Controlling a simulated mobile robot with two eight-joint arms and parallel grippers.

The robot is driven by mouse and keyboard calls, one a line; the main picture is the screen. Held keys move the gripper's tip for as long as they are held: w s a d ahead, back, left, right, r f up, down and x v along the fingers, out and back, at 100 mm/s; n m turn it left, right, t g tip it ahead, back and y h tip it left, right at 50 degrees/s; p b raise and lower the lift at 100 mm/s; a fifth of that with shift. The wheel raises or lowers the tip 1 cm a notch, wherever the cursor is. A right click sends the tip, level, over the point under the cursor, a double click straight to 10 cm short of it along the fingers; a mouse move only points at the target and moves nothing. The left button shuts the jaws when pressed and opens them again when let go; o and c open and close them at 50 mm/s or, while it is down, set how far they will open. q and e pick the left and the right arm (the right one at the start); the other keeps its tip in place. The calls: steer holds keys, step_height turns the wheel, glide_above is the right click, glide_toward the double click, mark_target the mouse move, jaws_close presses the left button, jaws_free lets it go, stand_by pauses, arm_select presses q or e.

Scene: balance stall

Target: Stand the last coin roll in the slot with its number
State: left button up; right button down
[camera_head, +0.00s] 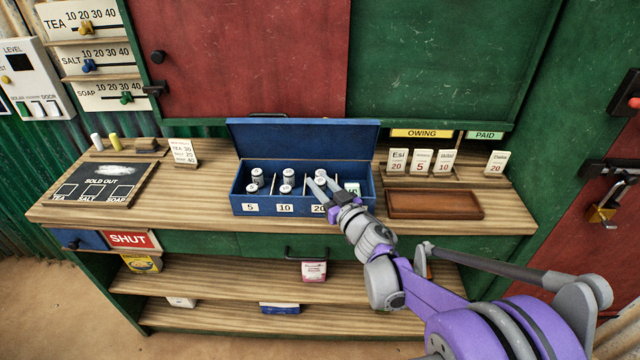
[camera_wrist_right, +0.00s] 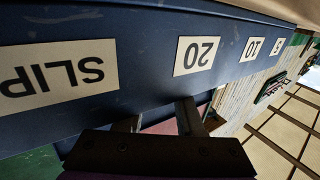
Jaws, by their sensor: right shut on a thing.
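The blue cash box (camera_head: 270,207) stands open on the counter, with front labels 5, 10, 20 and SLIP. Two white coin rolls stand in the 5 slot (camera_head: 257,176) and two in the 10 slot (camera_head: 288,174). One roll (camera_head: 320,173) shows at the back of the 20 slot. My right gripper (camera_head: 321,184) is at the 20 slot, shut on a coin roll that its fingers mostly hide. In the right wrist view the labels are upside down, the 20 label (camera_wrist_right: 196,56) is near the fingers, and the held roll cannot be made out. My left gripper is out of view.
The box's raised lid (camera_head: 300,137) stands behind the slots. A brown wooden tray (camera_head: 435,205) lies right of the box, with OWING and PAID cards (camera_head: 421,162) behind it. A slate board (camera_head: 105,182) lies on the left. Bare counter shows between the board and the box.

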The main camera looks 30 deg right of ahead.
steer(key=c, duration=0.5)
jaws_free()
steer(key=shift+s+a+f, duration=0.15)
steer(key=shift+f, duration=0.15)
steer(key=shift+c, duration=0.2)
steer(key=shift+r+p, duration=0.55)
steer(key=s+m+g+h, duration=0.1)
steer(key=s+m+h, duration=0.25)
steer(key=s, duration=0.85)
steer(key=s+a+f+n+g+y, duration=0.1)
steer(key=s+a+f+g, duration=0.5)
steer(key=s, duration=0.3)
steer(key=s+a+f+n+g+y, duration=0.2)
steer(key=s+a+f+g, duration=0.4)
steer(key=s+a+f, duration=0.1)
steer(key=s+a, duration=0.1)
steer(key=s, duration=0.1)
steer(key=shift+s+a+f, duration=0.3)
steer(key=shift+a+f, duration=0.05)
steer(key=shift+a, duration=0.05)
